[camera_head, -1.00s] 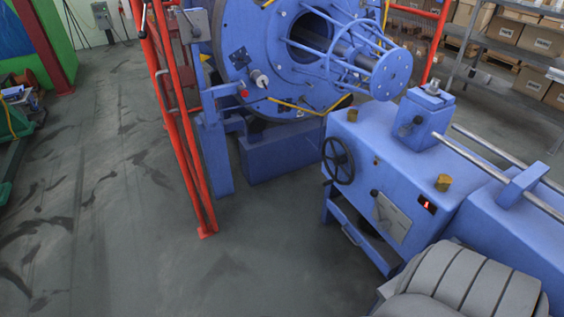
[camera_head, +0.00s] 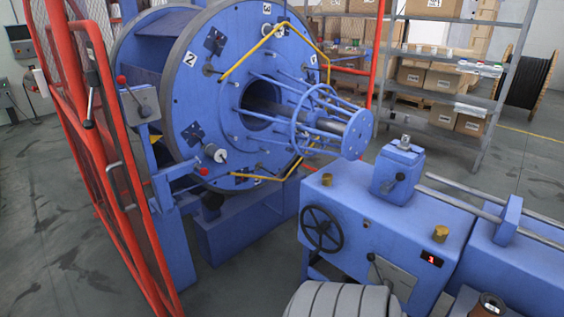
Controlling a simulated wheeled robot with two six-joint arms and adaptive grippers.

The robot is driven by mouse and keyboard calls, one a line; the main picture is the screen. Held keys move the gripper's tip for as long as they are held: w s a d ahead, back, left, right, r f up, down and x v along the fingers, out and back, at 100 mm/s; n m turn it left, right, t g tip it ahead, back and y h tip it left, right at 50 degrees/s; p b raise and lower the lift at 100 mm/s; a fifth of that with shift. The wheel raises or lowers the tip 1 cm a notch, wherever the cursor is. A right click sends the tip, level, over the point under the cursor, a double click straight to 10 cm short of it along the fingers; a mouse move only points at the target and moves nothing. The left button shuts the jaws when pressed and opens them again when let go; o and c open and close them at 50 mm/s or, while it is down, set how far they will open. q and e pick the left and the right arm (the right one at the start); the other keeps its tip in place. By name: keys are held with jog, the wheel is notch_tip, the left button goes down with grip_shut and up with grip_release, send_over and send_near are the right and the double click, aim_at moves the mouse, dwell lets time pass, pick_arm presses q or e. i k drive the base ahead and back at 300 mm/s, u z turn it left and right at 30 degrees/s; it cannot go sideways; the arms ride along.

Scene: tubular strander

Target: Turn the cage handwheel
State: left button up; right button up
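A black spoked handwheel (camera_head: 309,222) is mounted on the left end face of the low blue machine housing (camera_head: 350,208), at the centre bottom of the head view. Its rim and hub show clearly, with nothing touching it. Behind it stands the large blue round cage (camera_head: 186,95), with numbered plates, yellow bars and a blue rod frame pointing towards the housing. I cannot tell from the picture whether the wheel and cage are linked.
A red mesh guard frame (camera_head: 128,205) stands at the left, beside a lever box (camera_head: 140,103). Shelves with cartons (camera_head: 437,79) stand behind. Floor between guard and housing is partly free.

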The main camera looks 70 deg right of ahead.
aim_at(322, 228)
jog(key=z, duration=0.2)
jog(key=i, duration=1.1)
jog(key=z, duration=1.5)
jog(key=i, duration=0.85)
jog(key=z, duration=0.9)
